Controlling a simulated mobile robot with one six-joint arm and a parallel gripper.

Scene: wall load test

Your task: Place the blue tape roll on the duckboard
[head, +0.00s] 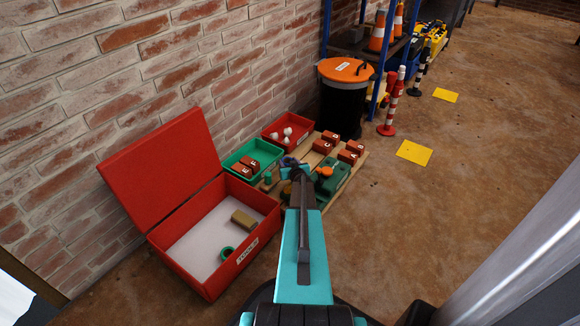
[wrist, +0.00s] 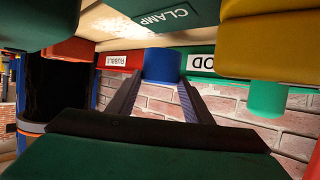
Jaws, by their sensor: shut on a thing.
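My gripper (head: 291,166) is over the back left part of the wooden duckboard (head: 361,164) in the head view. In the wrist view, which looks upside down, its two dark fingers (wrist: 158,92) are shut on the blue tape roll (wrist: 162,65). The roll is upright between the fingertips. It is close to the pale board surface (wrist: 105,25), but I cannot tell whether it touches. In the head view the roll is mostly hidden by my gripper.
Red lettered blocks (head: 351,156) and a green case (head: 334,177) stand on the duckboard. A green cylinder (wrist: 267,98) is near the fingers. Behind are a green crate (head: 240,168) and a red crate (head: 278,138). An open red toolbox (head: 200,282) stands left.

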